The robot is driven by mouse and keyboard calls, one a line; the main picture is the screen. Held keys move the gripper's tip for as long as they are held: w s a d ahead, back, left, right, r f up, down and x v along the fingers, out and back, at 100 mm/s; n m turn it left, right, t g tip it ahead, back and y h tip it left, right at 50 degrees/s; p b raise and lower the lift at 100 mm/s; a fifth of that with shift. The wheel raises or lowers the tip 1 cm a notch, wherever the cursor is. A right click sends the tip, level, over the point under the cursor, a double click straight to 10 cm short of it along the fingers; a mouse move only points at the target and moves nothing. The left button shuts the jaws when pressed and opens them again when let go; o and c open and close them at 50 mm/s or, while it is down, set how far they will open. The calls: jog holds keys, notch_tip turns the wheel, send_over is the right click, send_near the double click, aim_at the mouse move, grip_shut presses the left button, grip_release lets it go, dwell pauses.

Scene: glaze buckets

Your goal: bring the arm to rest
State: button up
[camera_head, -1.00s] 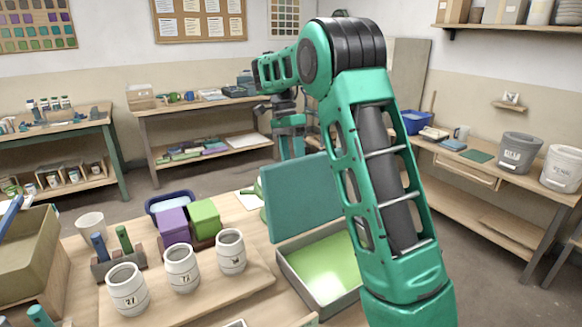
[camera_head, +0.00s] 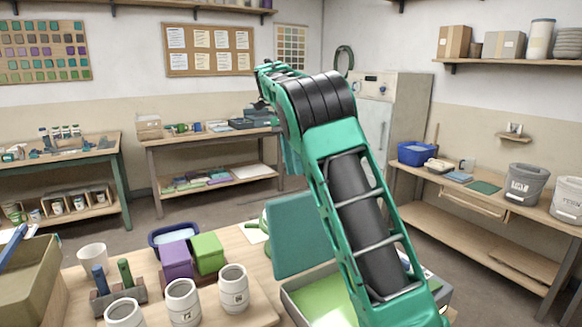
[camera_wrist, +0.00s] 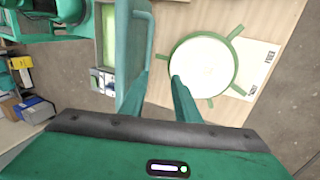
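My arm (camera_head: 355,200) rises from the lower right of the head view to a bent elbow, then reaches away from the camera. My gripper is mostly hidden there behind the arm's links and the teal lid. In the wrist view my gripper (camera_wrist: 160,85) shows two green fingers spread apart, with nothing seen between them. The upright teal lid (camera_wrist: 132,60) is close by the left finger; I cannot tell whether they touch. A white disc with a green spoked rim (camera_wrist: 205,66) lies below, by the right finger.
The teal lid (camera_head: 300,235) stands at an open box with a green inside (camera_head: 320,303). White jars (camera_head: 183,300), purple (camera_head: 176,260) and green blocks (camera_head: 208,252) stand left on the bench. Floor shows between the tables.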

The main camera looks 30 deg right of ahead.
dwell(0.5)
jog(key=s+d+n, duration=0.1)
jog(key=s+d, duration=0.1)
jog(key=s+d+r+n+t, duration=0.1)
jog(key=s+d, duration=0.1)
jog(key=d, duration=0.1)
jog(key=s+d, duration=0.2)
jog(key=s, duration=0.1)
jog(key=shift+d+r+n+t, duration=0.15)
jog(key=shift+d+n+t, duration=0.25)
jog(key=s+f+n+t, duration=0.1)
jog(key=s+f+n, duration=0.25)
jog(key=s, duration=0.65)
jog(key=s+f+n+t, duration=0.15)
jog(key=s+f, duration=0.25)
jog(key=s, duration=0.6)
jog(key=s+a+f+n, duration=0.1)
jog(key=s+a+f, duration=0.2)
jog(key=s+f, duration=0.2)
jog(key=s+a+f+n, duration=0.2)
jog(key=s+f, duration=0.3)
jog(key=s, duration=0.4)
jog(key=shift+a, duration=0.9)
jog(key=shift+s+a+g, duration=0.1)
jog(key=shift+s+g, duration=0.05)
jog(key=shift+g, duration=0.1)
